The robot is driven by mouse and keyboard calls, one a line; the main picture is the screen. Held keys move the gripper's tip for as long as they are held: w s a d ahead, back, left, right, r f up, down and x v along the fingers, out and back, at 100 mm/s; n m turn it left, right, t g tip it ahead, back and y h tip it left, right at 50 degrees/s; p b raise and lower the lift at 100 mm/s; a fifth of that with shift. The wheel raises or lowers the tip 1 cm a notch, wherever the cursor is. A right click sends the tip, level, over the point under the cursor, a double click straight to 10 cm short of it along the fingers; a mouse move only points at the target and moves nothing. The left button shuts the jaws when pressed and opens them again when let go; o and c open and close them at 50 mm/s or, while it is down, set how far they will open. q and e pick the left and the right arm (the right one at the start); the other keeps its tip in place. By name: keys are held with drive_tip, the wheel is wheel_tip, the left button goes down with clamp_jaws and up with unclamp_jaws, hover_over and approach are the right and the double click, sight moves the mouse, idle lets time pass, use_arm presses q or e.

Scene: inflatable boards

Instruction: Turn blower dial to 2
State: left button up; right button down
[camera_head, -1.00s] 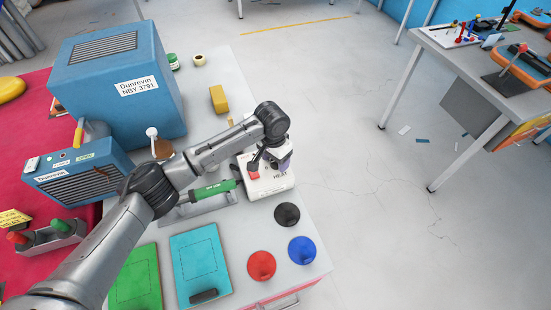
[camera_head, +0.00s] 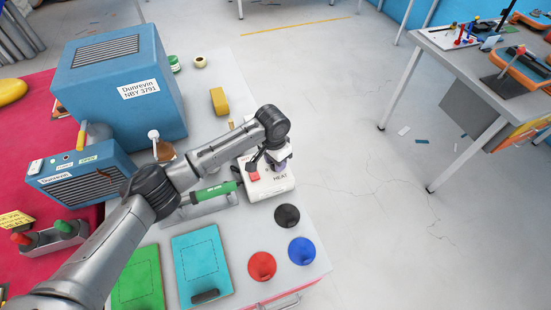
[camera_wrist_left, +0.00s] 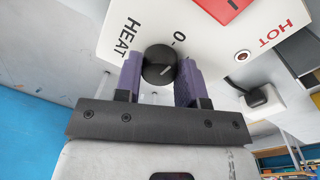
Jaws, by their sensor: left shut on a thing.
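The blower control box (camera_head: 268,184) is white, marked HEAT, and stands near the right edge of the bench. In the left wrist view its panel (camera_wrist_left: 115,25) shows HEAT, HOT and a 0 with a tick. The round black dial (camera_wrist_left: 158,65) has a short pale pointer line that does not line up with the 0 tick. My left gripper (camera_wrist_left: 160,76) is shut on the dial, a purple finger on each side. In the head view the gripper (camera_head: 281,165) is over the box's right side. A 2 mark is not visible. My right gripper is not in view.
A red switch (camera_wrist_left: 222,8) sits on the panel beside the dial. A green-handled tool (camera_head: 213,191) lies left of the box. Open floor lies to the right.

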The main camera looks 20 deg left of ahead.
use_arm(q)
drive_tip(key=m+p, duration=0.4)
drive_tip(key=shift+r, duration=0.25)
drive_tip(key=shift+f+m+p, duration=0.1)
drive_tip(key=shift+m+p, duration=0.75)
drive_tip(key=shift+m, duration=0.25)
drive_tip(key=m+p, duration=0.1)
drive_tip(key=m, duration=0.2)
drive_tip(key=shift+d+m+g+y, duration=0.1)
drive_tip(key=shift+m+g+y, duration=0.2)
drive_tip(key=m+p, duration=0.1)
drive_tip(key=m, duration=0.1)
drive_tip(key=shift+m, duration=0.3)
drive_tip(key=m, duration=0.3)
drive_tip(key=shift+w+f+m+p, duration=0.1)
drive_tip(key=shift+m+p, duration=0.3)
drive_tip(key=m, duration=0.5)
drive_tip(key=shift+y, duration=0.4)
drive_tip(key=shift+d+m, duration=0.1)
drive_tip(key=shift+m, duration=0.7)
drive_tip(key=o, duration=0.9)
